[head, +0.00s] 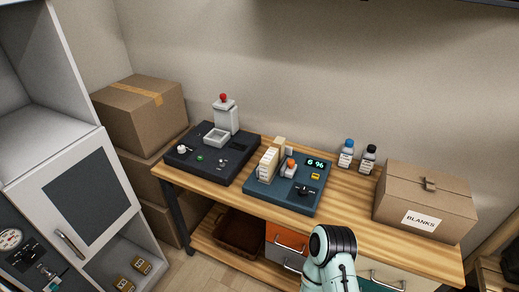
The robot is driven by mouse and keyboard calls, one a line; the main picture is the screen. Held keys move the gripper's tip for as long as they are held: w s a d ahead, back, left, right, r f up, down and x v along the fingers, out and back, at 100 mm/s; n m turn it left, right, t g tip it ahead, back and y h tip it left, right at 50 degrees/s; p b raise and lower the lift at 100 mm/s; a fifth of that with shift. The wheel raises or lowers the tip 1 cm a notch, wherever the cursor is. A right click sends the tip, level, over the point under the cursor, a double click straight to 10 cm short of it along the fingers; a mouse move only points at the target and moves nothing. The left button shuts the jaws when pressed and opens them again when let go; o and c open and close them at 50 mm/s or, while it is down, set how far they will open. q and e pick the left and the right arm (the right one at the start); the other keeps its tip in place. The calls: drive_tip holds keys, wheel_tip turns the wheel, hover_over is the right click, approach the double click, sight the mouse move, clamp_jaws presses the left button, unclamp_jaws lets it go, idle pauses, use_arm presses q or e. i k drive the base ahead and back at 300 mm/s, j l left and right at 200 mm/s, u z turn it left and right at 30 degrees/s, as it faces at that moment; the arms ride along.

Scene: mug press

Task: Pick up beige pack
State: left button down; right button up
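No single thing in view is clearly the beige pack. A beige upright block with a ribbed front (268,165) stands at the left side of the dark blue device (290,204) on the wooden table. Two small tan packs with dark labels lie low in the open bay of the white cabinet: the nearer one (124,284) at the bottom edge, the other (141,265) behind it. A pale green and black section of my arm rises from the bottom edge, right of centre. Neither gripper is in view.
The wooden table (350,220) also bears a black device (212,160) with a red-topped post, two small bottles (346,154) and a cardboard box marked BLANKS (428,200). Cardboard boxes (140,112) are stacked at left, beside the white cabinet (75,185).

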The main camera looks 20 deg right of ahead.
sight(269, 163)
drive_tip(key=z, duration=1.4)
